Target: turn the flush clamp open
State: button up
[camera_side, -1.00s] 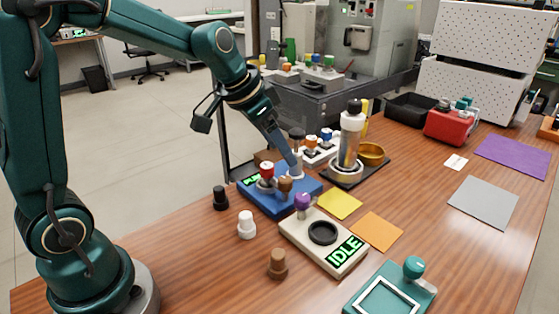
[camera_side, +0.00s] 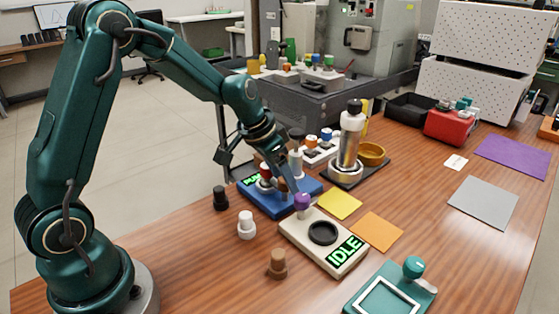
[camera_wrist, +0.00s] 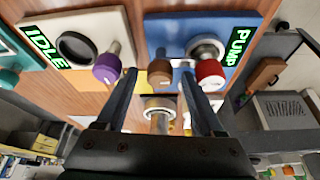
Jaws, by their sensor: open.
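No label marks the flush clamp; the brown knob is the control nearest my gripper (camera_side: 289,184). In the wrist view my gripper (camera_wrist: 159,74) is open, with the brown knob (camera_wrist: 160,73) showing between its fingertips. The red knob (camera_wrist: 209,75) is beside the right finger and the purple knob (camera_wrist: 106,68) beside the left. I cannot tell whether the fingers touch the brown knob. In the side view my fingers partly hide it.
The cream unit reading IDLE (camera_side: 313,251) stands right of the pump unit, its purple knob (camera_side: 302,201) close to my gripper. Black (camera_side: 220,198), white (camera_side: 246,226) and brown (camera_side: 277,264) loose pegs stand in front.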

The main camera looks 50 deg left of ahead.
grip_shut()
jog(key=shift+n, duration=0.4)
jog(key=n+y, duration=0.1)
jog(key=n, duration=0.2)
jog(key=shift+d+y, duration=0.15)
jog(key=shift+y, duration=0.15)
jog(key=n+y, duration=0.1)
jog(key=n, duration=0.4)
jog(key=shift+d+g+y, duration=0.1)
jog(key=shift+g+y, duration=0.2)
jog(key=shift+y, duration=0.1)
jog(key=n, duration=0.2)
jog(key=n+g+y, duration=0.1)
jog(key=n, duration=0.1)
jog(key=shift+w+d+n, duration=0.1)
jog(key=shift+w+n, duration=0.05)
jog(key=shift+n, duration=0.15)
jog(key=shift+w+n+g+y, duration=0.15)
jog(key=shift+n+g, duration=0.4)
jog(key=shift+n, duration=0.55)
jog(key=shift+s+n+g+y, duration=0.15)
jog(key=shift+n+g, duration=0.4)
jog(key=shift+n, duration=0.55)
jog(key=shift+w, duration=0.1)
grip_release()
